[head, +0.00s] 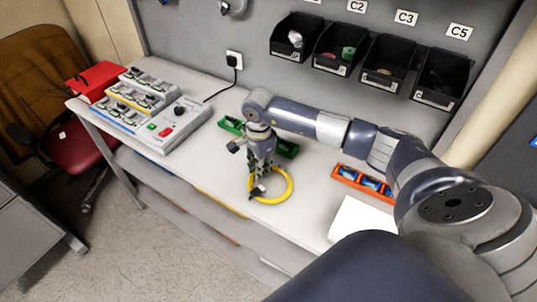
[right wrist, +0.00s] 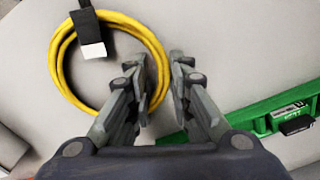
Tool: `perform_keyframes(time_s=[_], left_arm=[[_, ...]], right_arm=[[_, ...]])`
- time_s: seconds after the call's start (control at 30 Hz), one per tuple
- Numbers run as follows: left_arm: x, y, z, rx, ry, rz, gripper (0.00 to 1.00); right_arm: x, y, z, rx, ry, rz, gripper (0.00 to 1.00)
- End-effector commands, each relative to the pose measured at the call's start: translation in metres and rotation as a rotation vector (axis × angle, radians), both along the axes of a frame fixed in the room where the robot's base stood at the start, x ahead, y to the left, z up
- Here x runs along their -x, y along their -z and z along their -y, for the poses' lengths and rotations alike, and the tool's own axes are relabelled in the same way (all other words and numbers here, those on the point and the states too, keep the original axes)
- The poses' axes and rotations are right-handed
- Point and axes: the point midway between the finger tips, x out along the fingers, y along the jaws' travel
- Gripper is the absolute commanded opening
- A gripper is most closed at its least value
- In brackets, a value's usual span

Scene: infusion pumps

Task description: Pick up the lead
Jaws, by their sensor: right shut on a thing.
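The lead (head: 289,190) is a coiled yellow cable near the front edge of the white table. In the right wrist view the coil (right wrist: 56,62) shows at the upper left, with a black strap and a white tag (right wrist: 93,50) on its far side. My right gripper (head: 252,184) points down at the coil's left side. In the right wrist view its two fingers (right wrist: 169,72) are close together at the coil's right side, shut on the cable. The exact contact is partly hidden by the fingers. My left gripper is not in view.
A green tray (head: 287,148) lies just behind the gripper, and an orange tray (head: 362,183) with blue items lies to the right. A grey control box (head: 172,128) and a red box (head: 97,80) stand at the left. Black bins (head: 389,62) hang on the back panel.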

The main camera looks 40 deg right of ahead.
Motion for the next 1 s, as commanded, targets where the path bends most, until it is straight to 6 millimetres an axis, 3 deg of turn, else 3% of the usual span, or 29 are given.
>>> perform_keyframes(time_s=[0.17,0.6,1.0], left_arm=[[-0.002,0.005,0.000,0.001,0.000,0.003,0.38],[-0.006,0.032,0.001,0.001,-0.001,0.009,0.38],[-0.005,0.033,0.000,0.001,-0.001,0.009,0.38]], right_arm=[[-0.002,-0.010,0.000,-0.001,-0.001,0.005,0.00],[-0.001,-0.089,0.000,0.000,0.001,0.005,0.00],[0.000,-0.101,0.000,0.000,0.000,0.000,0.00]])
